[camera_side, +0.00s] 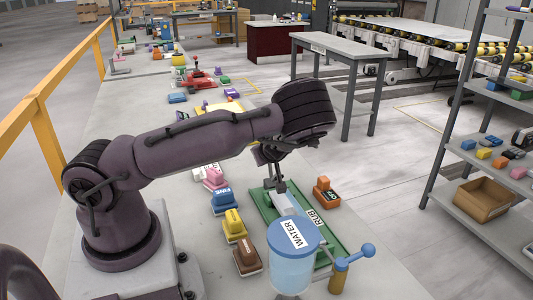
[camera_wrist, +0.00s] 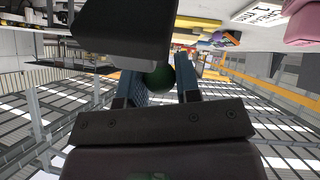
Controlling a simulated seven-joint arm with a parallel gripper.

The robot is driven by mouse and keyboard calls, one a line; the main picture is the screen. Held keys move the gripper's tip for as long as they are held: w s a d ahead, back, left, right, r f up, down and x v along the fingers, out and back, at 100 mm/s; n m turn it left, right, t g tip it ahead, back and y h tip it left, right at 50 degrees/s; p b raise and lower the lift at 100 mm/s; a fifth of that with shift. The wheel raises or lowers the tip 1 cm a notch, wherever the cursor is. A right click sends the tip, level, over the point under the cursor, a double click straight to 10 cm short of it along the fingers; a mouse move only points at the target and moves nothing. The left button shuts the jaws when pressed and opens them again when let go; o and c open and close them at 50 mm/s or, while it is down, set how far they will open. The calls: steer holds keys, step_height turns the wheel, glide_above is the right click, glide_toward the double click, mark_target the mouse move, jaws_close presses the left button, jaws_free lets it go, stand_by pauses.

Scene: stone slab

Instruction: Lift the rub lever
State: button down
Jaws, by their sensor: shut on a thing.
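The green base (camera_side: 262,207) with the "RUB" label (camera_side: 321,217) lies on the stone slab, partly hidden behind the water tank. My gripper (camera_side: 276,186) points down over the far end of this base. In the wrist view, my gripper (camera_wrist: 162,88) has its two blue-padded fingers shut on a green ball knob (camera_wrist: 159,76). The knob seems to be the end of the rub lever; the lever's rod is hidden. A dark block fills the upper part of the wrist view and covers part of the left finger.
A blue-lidded "WATER" tank (camera_side: 292,270) stands in front of the base, with a blue-knobbed lever (camera_side: 368,250) at its right. Yellow (camera_side: 233,224), brown (camera_side: 247,256) and blue (camera_side: 223,201) blocks stand at its left. An orange block (camera_side: 326,190) sits right of my gripper.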

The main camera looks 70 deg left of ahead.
steer(key=shift+w+d+r+y, duration=0.1)
steer(key=shift+d+y, duration=0.4)
steer(key=shift+y, duration=0.4)
steer(key=c, duration=0.8)
jaws_free()
steer(key=shift+d, duration=0.1)
steer(key=v, duration=1.3)
